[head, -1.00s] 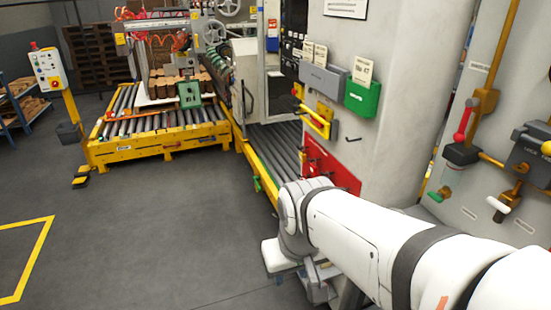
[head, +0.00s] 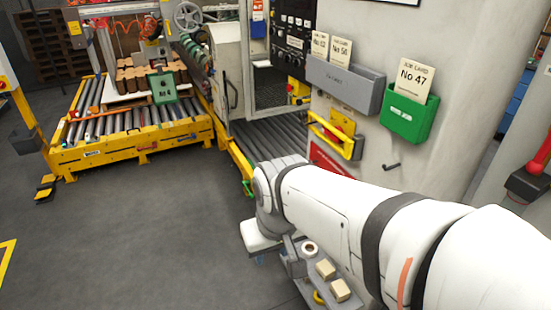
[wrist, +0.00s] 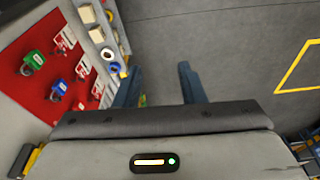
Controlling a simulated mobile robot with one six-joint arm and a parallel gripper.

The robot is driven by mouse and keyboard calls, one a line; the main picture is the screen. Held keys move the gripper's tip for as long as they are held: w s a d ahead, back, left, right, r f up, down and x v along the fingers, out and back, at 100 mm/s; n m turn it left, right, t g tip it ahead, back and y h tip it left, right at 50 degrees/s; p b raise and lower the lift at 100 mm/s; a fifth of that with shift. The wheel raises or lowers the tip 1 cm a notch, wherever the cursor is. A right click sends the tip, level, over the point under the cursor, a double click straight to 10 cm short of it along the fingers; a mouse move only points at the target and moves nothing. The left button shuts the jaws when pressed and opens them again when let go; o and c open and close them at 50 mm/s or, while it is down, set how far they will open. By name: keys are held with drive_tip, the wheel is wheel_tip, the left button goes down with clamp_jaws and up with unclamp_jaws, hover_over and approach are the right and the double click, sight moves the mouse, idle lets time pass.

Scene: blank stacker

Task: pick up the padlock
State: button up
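In the wrist view, a green padlock (wrist: 35,60) and a blue padlock (wrist: 60,88) hang on a red board (wrist: 45,110), with a small, unclear red item (wrist: 78,105) below them that may be another padlock. Several white and red tags hang among them. My gripper (wrist: 160,88) is open, with its two dark fingers apart and nothing between them. The board is to the left of the fingers, clear of them. In the head view only a corner of the red board (head: 326,160) shows; my arm hides the rest and my fingertips cannot be made out.
A grey shelf (head: 318,292) below my arm carries beige blocks and a tape roll (head: 310,248). Above the board are a yellow handle (head: 335,140), a grey card holder (head: 345,83) and a green card holder (head: 410,118). A yellow roller conveyor (head: 140,140) stands behind.

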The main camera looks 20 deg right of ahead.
drive_tip(key=shift+w, duration=0.15)
drive_tip(key=shift+o, duration=0.6)
drive_tip(key=shift+d, duration=0.15)
drive_tip(key=w+d+f+m+t+h+b, duration=0.1)
drive_tip(key=w+d+f+m+t+b, duration=0.2)
drive_tip(key=w, duration=0.9)
drive_tip(key=w+d+f+m+t+b, duration=0.1)
drive_tip(key=w+f+m+t+b, duration=0.25)
drive_tip(key=w, duration=0.75)
drive_tip(key=w+d+f+m+t+h+b, duration=0.1)
drive_tip(key=w+d+f+m+h, duration=0.15)
drive_tip(key=d+h, duration=0.2)
drive_tip(key=w+d+f+m+h+b, duration=0.1)
drive_tip(key=w+d+f+m+h, duration=0.15)
drive_tip(key=d, duration=0.35)
drive_tip(key=s+d+f+m+g+h+b, duration=0.1)
drive_tip(key=s+d+f+m+g+h, duration=0.1)
drive_tip(key=d, duration=0.3)
drive_tip(key=s+d+f+m+g+h+b, duration=0.1)
drive_tip(key=s+d+f+m+g+h, duration=0.1)
drive_tip(key=s+d+g+h, duration=0.2)
drive_tip(key=s+d+f+m+g+h+b, duration=0.1)
drive_tip(key=s+d+f+m+g+h, duration=0.1)
drive_tip(key=d, duration=0.6)
drive_tip(key=shift+s+d+f+g+h, duration=0.2)
drive_tip(key=shift+s+f+g+h, duration=0.3)
drive_tip(key=shift+h, duration=0.5)
drive_tip(key=shift+w+d, duration=0.2)
drive_tip(key=shift+d, duration=0.3)
